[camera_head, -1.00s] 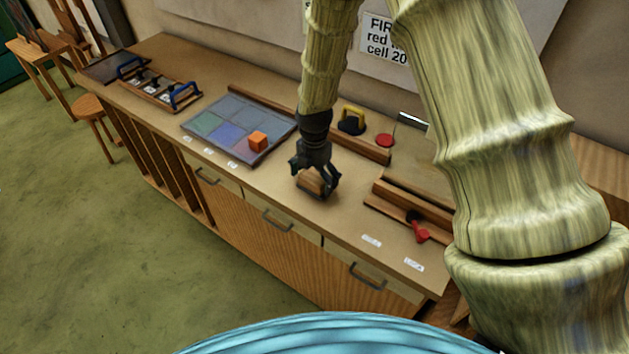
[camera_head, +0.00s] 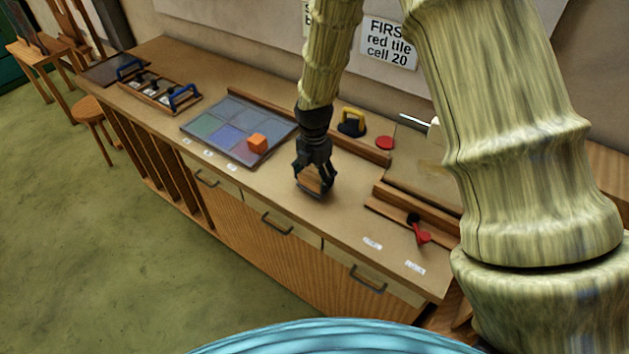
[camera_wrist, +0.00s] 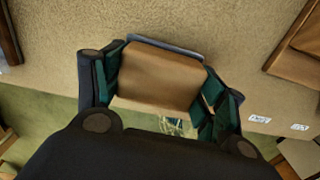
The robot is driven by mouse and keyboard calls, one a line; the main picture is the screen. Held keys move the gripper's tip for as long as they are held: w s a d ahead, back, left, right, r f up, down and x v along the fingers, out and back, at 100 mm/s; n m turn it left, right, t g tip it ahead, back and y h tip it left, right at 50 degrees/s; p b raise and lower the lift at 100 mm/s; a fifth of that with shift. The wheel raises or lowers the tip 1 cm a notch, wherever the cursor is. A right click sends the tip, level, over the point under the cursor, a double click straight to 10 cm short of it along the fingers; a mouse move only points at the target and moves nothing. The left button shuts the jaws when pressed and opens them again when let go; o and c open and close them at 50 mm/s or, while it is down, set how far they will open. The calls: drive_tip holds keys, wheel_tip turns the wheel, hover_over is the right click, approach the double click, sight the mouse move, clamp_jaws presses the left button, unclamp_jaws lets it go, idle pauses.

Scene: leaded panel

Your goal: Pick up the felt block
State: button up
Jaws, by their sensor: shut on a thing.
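The felt block (camera_head: 313,179) is a tan wooden block with a grey layer along its lower edge, near the front edge of the bench. My gripper (camera_head: 314,178) reaches down over it from above, fingers on either side. In the wrist view the block (camera_wrist: 160,78) sits between the green-padded fingers of my gripper (camera_wrist: 160,88), which is shut on it. The grey layer shows along its far edge. I cannot tell whether the block touches the bench or is slightly above it.
A tile panel (camera_head: 222,129) with an orange cube (camera_head: 257,143) lies to the left. A yellow-handled tool (camera_head: 352,121) and a red disc (camera_head: 385,143) stand behind a wooden rail. A red-handled tool (camera_head: 420,232) lies right. The bench front edge is close.

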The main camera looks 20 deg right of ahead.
drive_tip(key=shift+r+b, duration=0.45)
drive_tip(key=shift+r, duration=0.35)
drive_tip(key=s+r+b, duration=0.1)
drive_tip(key=s+b, duration=0.3)
drive_tip(key=s, duration=1.2)
drive_tip(key=shift+a+r+b, duration=0.25)
drive_tip(key=shift+r+b, duration=0.1)
drive_tip(key=shift+r, duration=0.05)
